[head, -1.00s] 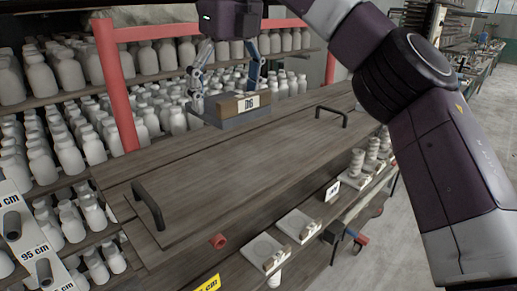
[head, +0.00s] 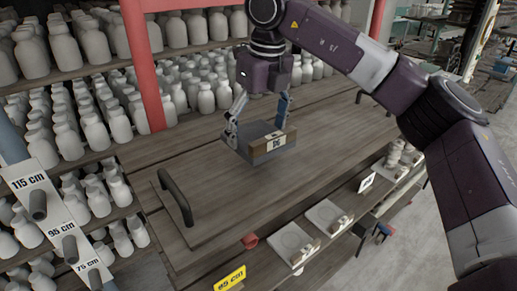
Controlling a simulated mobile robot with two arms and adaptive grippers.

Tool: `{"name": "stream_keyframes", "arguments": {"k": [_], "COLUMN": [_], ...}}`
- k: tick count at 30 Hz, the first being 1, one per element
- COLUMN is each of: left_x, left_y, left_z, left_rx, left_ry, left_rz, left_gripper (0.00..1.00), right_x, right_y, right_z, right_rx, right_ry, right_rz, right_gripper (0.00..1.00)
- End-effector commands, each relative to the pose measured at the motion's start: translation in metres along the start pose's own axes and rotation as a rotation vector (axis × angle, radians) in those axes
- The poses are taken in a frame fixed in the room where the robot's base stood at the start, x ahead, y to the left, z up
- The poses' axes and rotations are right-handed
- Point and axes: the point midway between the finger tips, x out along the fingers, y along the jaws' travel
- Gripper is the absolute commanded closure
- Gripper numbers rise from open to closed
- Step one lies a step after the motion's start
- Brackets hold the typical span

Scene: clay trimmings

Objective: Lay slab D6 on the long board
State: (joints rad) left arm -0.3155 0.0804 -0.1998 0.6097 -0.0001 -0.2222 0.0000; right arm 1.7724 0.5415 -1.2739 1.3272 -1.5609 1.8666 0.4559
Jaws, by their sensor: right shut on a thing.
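Slab D6 (head: 258,137) is a grey slab with a brown block that bears a white label. My right gripper (head: 259,118) is shut on slab D6, one finger at each side. The slab is over the middle of the long board (head: 215,195), a brown wooden board with a dark handle at each end. I cannot tell whether the slab's underside touches the board. My left gripper is out of view.
White bottles (head: 118,128) fill the shelves behind, beside a red post (head: 136,65). White trays (head: 295,243) stand on a shelf below the board's front. A post with height labels (head: 55,215) is at the left. The board's left part is clear.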

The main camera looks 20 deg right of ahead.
Motion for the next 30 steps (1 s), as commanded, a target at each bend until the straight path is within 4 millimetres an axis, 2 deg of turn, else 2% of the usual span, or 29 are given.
{"name": "stream_keyframes", "arguments": {"k": [4, 8, 15, 19, 27, 28, 30], "left_x": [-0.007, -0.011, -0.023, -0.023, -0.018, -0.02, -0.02], "left_y": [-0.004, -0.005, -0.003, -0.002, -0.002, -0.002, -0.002], "left_z": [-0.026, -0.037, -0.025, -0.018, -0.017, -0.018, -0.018], "left_rx": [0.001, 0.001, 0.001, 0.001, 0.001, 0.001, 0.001], "left_ry": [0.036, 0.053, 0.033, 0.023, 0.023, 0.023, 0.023], "left_rz": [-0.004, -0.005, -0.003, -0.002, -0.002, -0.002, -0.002], "left_gripper": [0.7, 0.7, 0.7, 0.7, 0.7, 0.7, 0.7], "right_x": [0.015, 0.026, 0.057, 0.062, 0.066, 0.065, 0.065], "right_y": [0.0, 0.0, 0.0, 0.001, 0.0, 0.0, 0.0], "right_z": [-0.002, -0.004, -0.009, -0.009, -0.009, -0.009, -0.009], "right_rx": [0.0, 0.0, -0.001, -0.001, -0.001, -0.001, -0.001], "right_ry": [-0.002, -0.001, -0.001, -0.004, -0.003, -0.002, -0.002], "right_rz": [-0.001, 0.001, 0.001, 0.0, 0.0, 0.0, 0.0], "right_gripper": [0.5, 0.5, 0.5, 0.5, 0.5, 0.11, 0.03]}}
